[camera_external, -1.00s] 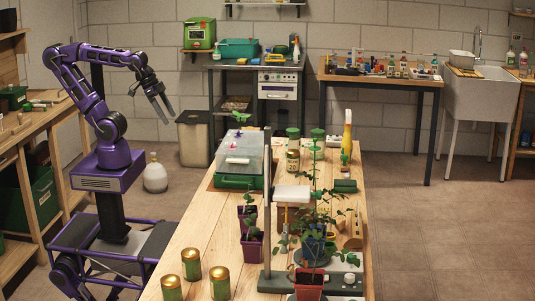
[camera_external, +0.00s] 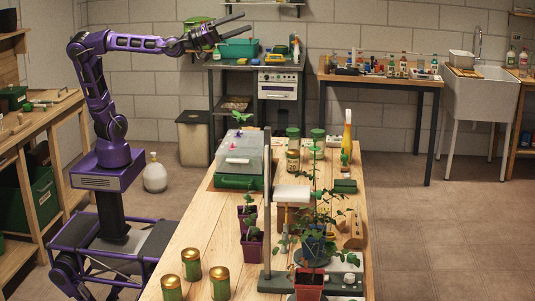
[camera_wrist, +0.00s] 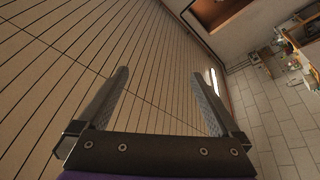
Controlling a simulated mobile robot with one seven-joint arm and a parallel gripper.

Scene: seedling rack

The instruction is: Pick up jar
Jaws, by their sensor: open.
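Several jars stand on the wooden table in the external view. Three green jars with gold lids, such as the front one (camera_external: 171,289), stand at the table's near left. I cannot tell which jar is meant. My gripper (camera_external: 242,22) is open and empty, high above the floor to the left of the table, pointing right. In the wrist view its two fingers (camera_wrist: 158,76) are spread with nothing between them. No jar shows clearly in that view.
The table (camera_external: 205,238) also holds a clear-lidded green box (camera_external: 240,152), purple pots (camera_external: 252,247), a red pot (camera_external: 309,287) with a tall plant, and a yellow bottle (camera_external: 347,132). A grey bin (camera_external: 193,138) stands behind. The air around my gripper looks clear.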

